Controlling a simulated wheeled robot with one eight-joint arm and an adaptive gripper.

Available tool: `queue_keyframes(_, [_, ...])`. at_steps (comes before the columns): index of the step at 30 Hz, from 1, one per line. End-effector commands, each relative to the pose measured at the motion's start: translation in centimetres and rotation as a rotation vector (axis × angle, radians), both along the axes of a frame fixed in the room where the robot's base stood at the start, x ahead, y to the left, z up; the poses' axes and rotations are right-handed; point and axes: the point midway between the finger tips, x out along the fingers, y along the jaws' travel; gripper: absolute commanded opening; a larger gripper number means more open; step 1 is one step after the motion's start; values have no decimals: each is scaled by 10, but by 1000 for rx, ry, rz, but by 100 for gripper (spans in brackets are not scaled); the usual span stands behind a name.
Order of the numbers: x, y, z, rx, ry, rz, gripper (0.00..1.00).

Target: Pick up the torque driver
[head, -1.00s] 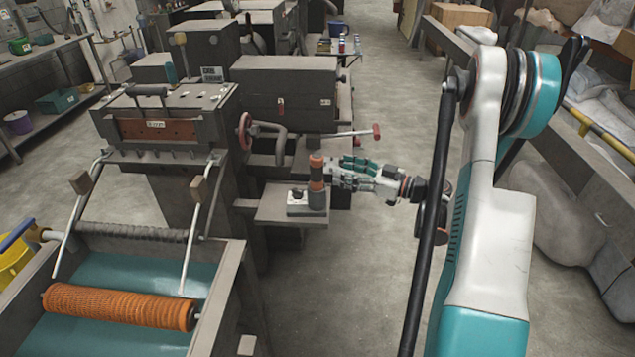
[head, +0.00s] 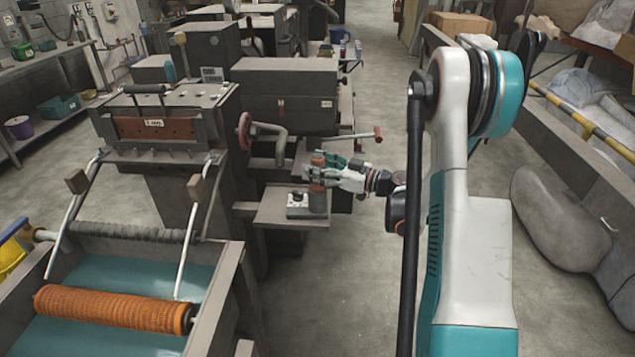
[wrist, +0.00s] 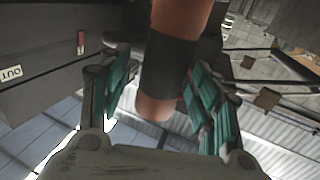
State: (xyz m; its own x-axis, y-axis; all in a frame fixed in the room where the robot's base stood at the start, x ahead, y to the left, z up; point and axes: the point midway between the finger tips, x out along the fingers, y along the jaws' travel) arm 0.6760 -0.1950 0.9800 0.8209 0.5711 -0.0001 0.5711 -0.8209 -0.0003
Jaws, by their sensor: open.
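The torque driver (head: 318,186) is an upright orange-brown and dark grey cylinder on a small grey side shelf (head: 275,218). My gripper (head: 322,168) reaches it from the right, at its upper part, and partly hides it in the head view. In the wrist view the driver (wrist: 168,65) shows its dark band and rounded orange-brown end between my two teal-padded fingers (wrist: 160,95). The fingers are spread, one on each side, with gaps visible. I cannot tell whether the driver stands in a holder.
A small white box with a black knob (head: 297,205) stands left of the driver on the shelf. A red-ended lever (head: 345,136) and a grey machine (head: 285,95) are behind. An orange roller (head: 110,310) is at front left.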

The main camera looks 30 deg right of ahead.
Motion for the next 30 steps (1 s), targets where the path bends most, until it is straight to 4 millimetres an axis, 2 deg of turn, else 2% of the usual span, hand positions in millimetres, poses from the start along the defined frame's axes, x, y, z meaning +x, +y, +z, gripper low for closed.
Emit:
queue_keyframes(2, [0,0,0,0,0,0,57])
queue_keyframes(9, [0,0,0,0,0,0,4])
queue_keyframes(22, [-1,0,6,1,-1,0,4])
queue_keyframes(26, [0,0,17,1,-1,0,4])
queue_keyframes(30, [-1,0,37,1,-1,0,4])
